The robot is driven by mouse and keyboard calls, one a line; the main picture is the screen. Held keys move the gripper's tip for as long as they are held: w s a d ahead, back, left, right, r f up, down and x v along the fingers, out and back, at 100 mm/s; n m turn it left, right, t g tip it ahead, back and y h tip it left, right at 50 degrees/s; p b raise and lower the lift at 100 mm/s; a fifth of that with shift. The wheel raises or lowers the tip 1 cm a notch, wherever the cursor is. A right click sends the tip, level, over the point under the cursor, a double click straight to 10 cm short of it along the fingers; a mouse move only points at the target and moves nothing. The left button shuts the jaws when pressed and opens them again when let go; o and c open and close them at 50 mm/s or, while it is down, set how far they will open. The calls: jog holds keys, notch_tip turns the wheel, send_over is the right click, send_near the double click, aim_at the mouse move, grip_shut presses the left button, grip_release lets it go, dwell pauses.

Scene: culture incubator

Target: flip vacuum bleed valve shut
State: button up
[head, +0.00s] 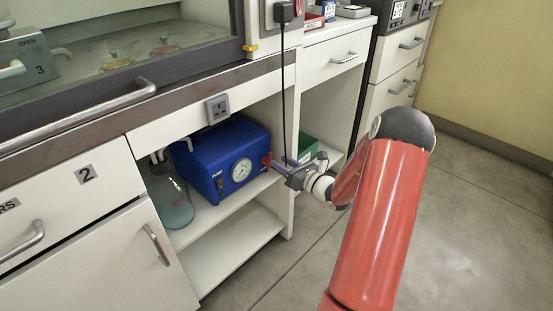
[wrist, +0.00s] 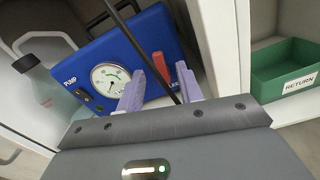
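The blue vacuum pump (head: 222,160) sits on the upper shelf of the open cabinet bay. It also shows in the wrist view (wrist: 120,50), with its round white gauge (wrist: 109,79). The bleed valve's red lever (wrist: 161,66) is on the pump's right side of the front, standing nearly upright in the wrist view. In the head view its red part (head: 266,158) shows small beside my gripper (head: 278,168). My gripper's pale purple fingers (wrist: 160,82) are open, one on each side of the lever in the picture. I cannot tell whether either touches it.
A black cable (head: 283,90) hangs from a plug and crosses the wrist view close to the lever. A flask (head: 170,198) stands left of the pump. A green RETURN bin (wrist: 286,75) is beyond the white divider (wrist: 222,50). The lower shelf is empty.

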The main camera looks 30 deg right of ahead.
aim_at(272, 157)
jog(key=shift+x, duration=1.7)
jog(key=shift+c, duration=0.3)
grip_shut()
